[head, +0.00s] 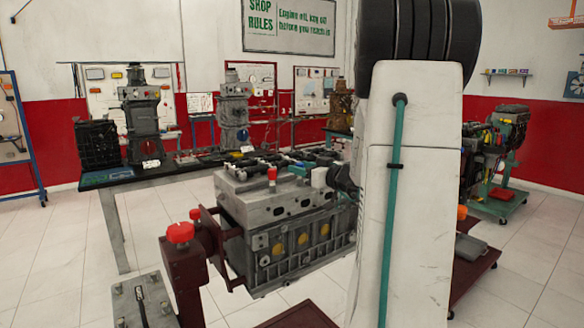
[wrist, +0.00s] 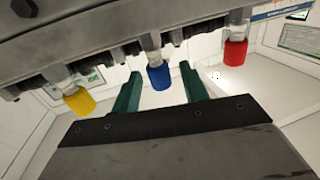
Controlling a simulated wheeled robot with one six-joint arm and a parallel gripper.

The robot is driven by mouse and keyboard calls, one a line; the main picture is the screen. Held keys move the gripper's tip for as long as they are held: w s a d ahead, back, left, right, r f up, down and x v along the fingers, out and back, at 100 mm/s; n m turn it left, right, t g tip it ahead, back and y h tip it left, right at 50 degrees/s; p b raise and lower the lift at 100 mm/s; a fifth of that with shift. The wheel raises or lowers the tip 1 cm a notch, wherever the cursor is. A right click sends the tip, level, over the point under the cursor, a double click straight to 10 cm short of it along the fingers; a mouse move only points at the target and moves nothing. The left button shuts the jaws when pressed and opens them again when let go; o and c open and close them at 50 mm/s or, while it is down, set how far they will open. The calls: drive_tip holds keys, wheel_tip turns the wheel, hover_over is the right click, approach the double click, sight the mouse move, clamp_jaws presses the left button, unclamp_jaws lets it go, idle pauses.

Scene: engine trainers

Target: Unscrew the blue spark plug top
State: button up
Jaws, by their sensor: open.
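The blue spark plug top (wrist: 159,77) sits at the end of a plug on the engine head, at the middle of the wrist view. My gripper (wrist: 158,71) is open. Its two green fingers stand one on each side of the blue top in the picture, with a gap on both sides. I cannot tell whether the fingertips reach its depth. In the head view my arm covers much of the middle right, and a teal finger (head: 298,171) shows over the engine top. I cannot make out the blue top there.
A yellow top (wrist: 79,100) and a red top (wrist: 235,52) flank the blue one in the wrist view. The engine block (head: 300,245) is on a dark red stand (head: 183,265). A table (head: 180,170) with other engines stands behind.

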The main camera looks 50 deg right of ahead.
drive_tip(key=shift+w, duration=1.6)
clamp_jaws()
drive_tip(key=shift+n+y, duration=1)
drive_tip(key=shift+y, duration=0.6)
drive_tip(key=shift+s+a+n+g+y, duration=0.1)
drive_tip(key=shift+a+n+g+y, duration=0.2)
drive_tip(key=shift+n+y, duration=0.6)
drive_tip(key=shift+a+n+g+y, duration=0.1)
drive_tip(key=shift+n+g+y, duration=0.35)
drive_tip(key=shift+y, duration=0.75)
unclamp_jaws()
drive_tip(key=v, duration=0.7)
drive_tip(key=shift+s+d, duration=0.2)
drive_tip(key=shift+s, duration=0.2)
